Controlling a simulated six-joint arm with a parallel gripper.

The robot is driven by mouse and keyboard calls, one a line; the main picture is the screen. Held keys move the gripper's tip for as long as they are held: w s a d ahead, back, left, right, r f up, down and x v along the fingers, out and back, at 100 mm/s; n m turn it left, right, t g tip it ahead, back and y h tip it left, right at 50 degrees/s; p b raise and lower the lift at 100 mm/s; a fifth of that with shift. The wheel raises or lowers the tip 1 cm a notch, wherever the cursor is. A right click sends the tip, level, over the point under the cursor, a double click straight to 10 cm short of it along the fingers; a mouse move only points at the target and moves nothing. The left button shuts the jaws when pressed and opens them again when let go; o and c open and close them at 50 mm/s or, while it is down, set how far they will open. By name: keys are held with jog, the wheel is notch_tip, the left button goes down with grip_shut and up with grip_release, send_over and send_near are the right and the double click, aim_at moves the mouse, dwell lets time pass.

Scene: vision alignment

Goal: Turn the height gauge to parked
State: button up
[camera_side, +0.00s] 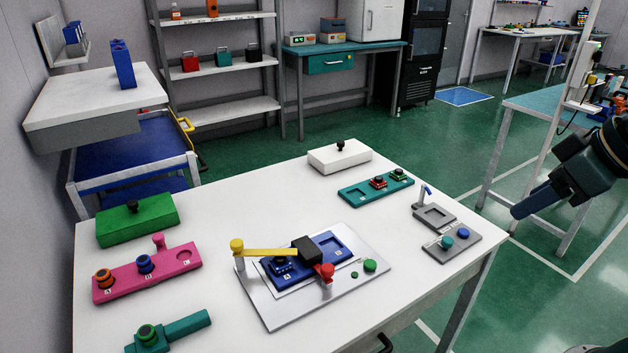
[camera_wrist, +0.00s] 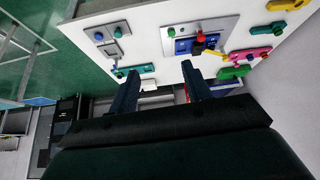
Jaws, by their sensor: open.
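What I take to be the height gauge is the yellow swing arm (camera_side: 270,252), which runs from a yellow-capped post (camera_side: 237,247) to a black block (camera_side: 306,247) over a blue fixture (camera_side: 333,246). A red knob (camera_side: 325,271) stands beside the black block. These sit on a grey base plate (camera_side: 285,312) on the white table. In the wrist view the yellow arm (camera_wrist: 213,53) shows small beyond the fingers. My gripper (camera_wrist: 160,68) is open and empty, well away from the fixture. In the side view it (camera_side: 517,210) hangs beyond the table's right edge.
A pink rack (camera_side: 150,275), a green box (camera_side: 135,223) and a teal fixture (camera_side: 180,328) lie at the left. A white box (camera_side: 340,158), a teal strip (camera_side: 360,193) and grey plates (camera_side: 455,247) lie at the back and right. The table's front right is bare.

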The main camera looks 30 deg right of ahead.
jog(key=w+a+f+n+t+y, duration=0.1)
jog(key=w+a+f+n+y, duration=0.15)
jog(key=w+a, duration=0.55)
jog(key=w+a+f+n+t+y, duration=0.1)
jog(key=w+a+f+n+t, duration=0.2)
jog(key=w, duration=0.9)
jog(key=t+y, duration=0.1)
jog(key=y, duration=0.3)
send_near(239, 244)
jog(key=v, duration=0.5)
jog(key=shift+s+a+r+h, duration=0.15)
jog(key=shift+a+h, duration=0.05)
jog(key=shift+h, duration=0.05)
jog(key=shift+x, duration=6.85)
